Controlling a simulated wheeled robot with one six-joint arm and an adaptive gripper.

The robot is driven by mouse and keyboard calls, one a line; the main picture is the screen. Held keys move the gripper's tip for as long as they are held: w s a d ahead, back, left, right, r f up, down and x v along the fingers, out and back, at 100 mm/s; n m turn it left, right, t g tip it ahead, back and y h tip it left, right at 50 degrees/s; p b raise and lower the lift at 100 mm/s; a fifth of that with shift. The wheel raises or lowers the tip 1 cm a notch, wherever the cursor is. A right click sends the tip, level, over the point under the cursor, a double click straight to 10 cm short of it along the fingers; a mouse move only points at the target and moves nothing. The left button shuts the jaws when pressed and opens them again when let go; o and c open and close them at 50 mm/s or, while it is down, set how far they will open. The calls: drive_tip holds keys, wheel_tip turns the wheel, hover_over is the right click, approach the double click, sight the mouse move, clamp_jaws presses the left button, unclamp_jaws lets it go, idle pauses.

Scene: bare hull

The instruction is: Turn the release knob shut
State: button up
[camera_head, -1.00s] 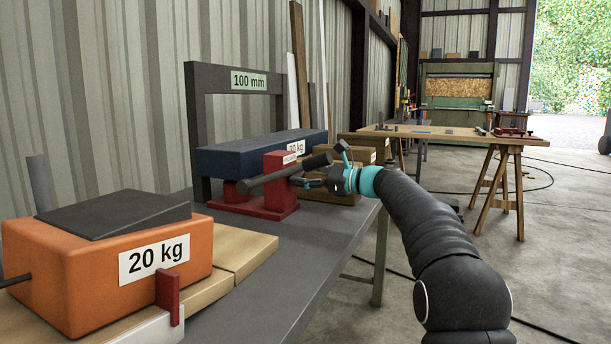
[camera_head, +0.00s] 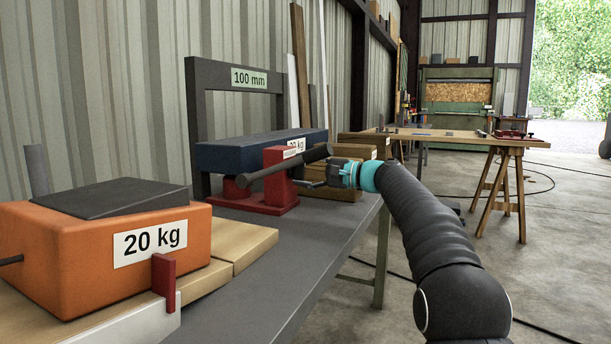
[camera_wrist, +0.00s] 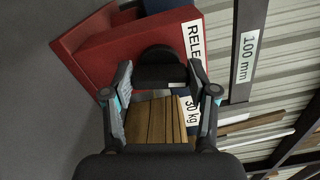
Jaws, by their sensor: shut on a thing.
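The release knob (camera_wrist: 160,66) is a dark rounded knob on the front of the red jack (camera_wrist: 108,45), beside a white label reading "RELE". My gripper (camera_wrist: 160,80) has one finger on each side of the knob and is shut on it. In the head view my gripper (camera_head: 312,183) reaches the red jack (camera_head: 270,200) from the right. The knob is not clear there, behind my fingers. A dark bar handle (camera_head: 285,168) slants up to the right across the jack, just above my fingers.
A blue 30 kg weight (camera_head: 250,152) rests on the jack under a dark frame (camera_head: 193,120) marked 100 mm. An orange 20 kg block (camera_head: 60,255) stands at the near left. Wooden blocks (camera_head: 345,190) are behind my gripper. The grey bench top (camera_head: 275,265) is clear in front.

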drive_tip(key=shift+s+a+f+n, duration=0.1)
drive_tip(key=shift+a+f+n, duration=0.05)
drive_tip(key=shift+n, duration=1.15)
drive_tip(key=shift+b, duration=0.3)
drive_tip(key=o, duration=1.2)
drive_tip(key=shift+a, duration=0.15)
drive_tip(key=shift+c, duration=0.2)
drive_tip(key=shift+d, duration=0.2)
drive_tip(key=shift+d, duration=0.1)
drive_tip(key=v, duration=1.2)
